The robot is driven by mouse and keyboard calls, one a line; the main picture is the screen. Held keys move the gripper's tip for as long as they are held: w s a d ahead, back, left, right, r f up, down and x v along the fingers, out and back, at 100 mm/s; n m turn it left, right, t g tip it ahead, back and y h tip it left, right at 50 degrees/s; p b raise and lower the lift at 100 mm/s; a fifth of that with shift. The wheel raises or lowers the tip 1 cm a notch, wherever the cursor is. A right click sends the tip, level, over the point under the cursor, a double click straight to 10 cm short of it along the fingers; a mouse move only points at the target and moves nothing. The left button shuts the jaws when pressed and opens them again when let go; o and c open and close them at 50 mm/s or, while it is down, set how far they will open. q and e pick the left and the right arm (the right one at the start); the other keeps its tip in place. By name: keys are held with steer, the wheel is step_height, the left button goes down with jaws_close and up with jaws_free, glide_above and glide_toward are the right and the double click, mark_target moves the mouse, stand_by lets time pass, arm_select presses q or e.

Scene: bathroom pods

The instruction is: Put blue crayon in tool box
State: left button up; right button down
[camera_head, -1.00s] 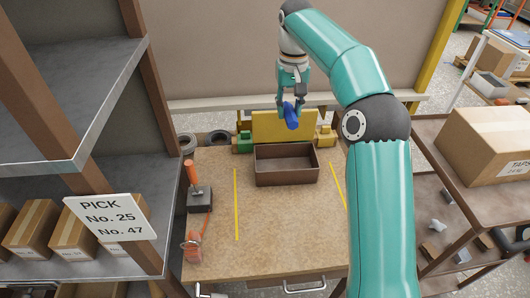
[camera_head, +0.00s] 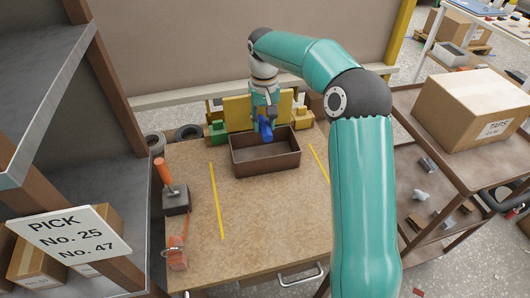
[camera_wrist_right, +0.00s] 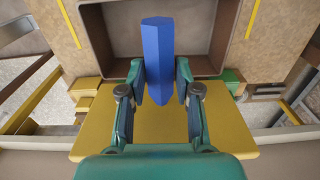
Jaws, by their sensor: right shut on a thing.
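The blue crayon (camera_head: 265,127) is held in my right gripper (camera_head: 266,118), above the back part of the open brown tool box (camera_head: 266,168). In the right wrist view the crayon (camera_wrist_right: 157,58) sits between the two fingers of the gripper (camera_wrist_right: 160,85), with the tool box (camera_wrist_right: 222,35) beneath and beyond it. The tool box stands on the wooden workbench top, and what shows of its inside looks empty. My left gripper is not in view.
Yellow lines (camera_head: 216,200) mark the bench (camera_head: 260,220) on both sides of the box. An orange-handled tool on a dark block (camera_head: 175,200) stands at the left. A yellow board (camera_head: 238,112) rises behind the box. Shelves flank the bench, with a cardboard box (camera_head: 460,110) at right.

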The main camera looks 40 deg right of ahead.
step_height(320, 180, down, 12)
steer(key=shift+r, duration=0.25)
stand_by(0.3)
steer(key=shift+f, duration=0.2)
steer(key=c, duration=0.8)
jaws_free()
steer(key=shift+r, duration=0.1)
steer(key=shift+r, duration=0.1)
step_height(320, 180, up, 12)
steer(key=shift+r, duration=0.1)
steer(key=shift+p, duration=0.3)
